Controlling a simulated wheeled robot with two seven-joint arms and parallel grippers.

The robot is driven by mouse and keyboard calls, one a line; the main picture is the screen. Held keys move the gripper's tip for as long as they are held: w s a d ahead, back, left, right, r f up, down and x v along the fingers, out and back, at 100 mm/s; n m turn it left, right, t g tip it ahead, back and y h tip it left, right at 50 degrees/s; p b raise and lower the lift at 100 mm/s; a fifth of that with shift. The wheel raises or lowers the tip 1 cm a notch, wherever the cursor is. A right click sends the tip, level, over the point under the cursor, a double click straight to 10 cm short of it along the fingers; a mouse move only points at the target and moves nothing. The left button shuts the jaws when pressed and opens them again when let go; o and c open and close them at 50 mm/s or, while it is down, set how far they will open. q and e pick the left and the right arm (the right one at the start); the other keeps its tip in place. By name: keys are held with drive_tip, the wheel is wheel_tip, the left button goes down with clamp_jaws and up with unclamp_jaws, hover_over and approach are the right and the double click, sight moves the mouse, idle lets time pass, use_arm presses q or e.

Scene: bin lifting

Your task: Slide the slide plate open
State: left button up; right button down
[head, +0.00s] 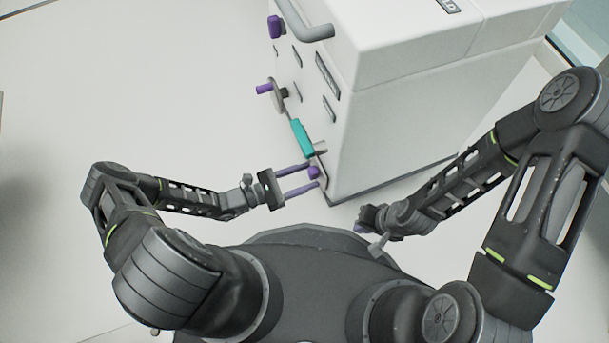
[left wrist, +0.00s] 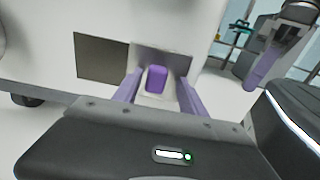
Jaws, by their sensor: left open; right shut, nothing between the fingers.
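The white machine (head: 405,110) stands at the upper right of the head view. A purple knob (head: 313,172) is low on its front corner. My left gripper (head: 303,178) is open, its two purple fingers on either side of the knob. The left wrist view shows the purple knob (left wrist: 156,79) between the open fingers, in front of a grey metal plate (left wrist: 178,64). I cannot tell whether the fingers touch it. My right gripper (head: 362,226) is shut and empty, to the right of the knob and apart from the machine.
A teal handle (head: 302,138) sits just above the knob on the machine's front. Another purple knob (head: 264,89) and a grey bar handle (head: 305,28) are further up. A dark square panel (left wrist: 102,58) is left of the plate. The floor to the left is clear.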

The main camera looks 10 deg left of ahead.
use_arm(q)
drive_tip(key=shift+a, duration=0.1)
drive_tip(key=p+v, duration=0.1)
drive_tip(key=v, duration=0.6)
drive_tip(key=shift+s+a, duration=0.25)
drive_tip(key=shift+r+p, duration=0.15)
drive_tip(key=shift+p, duration=0.15)
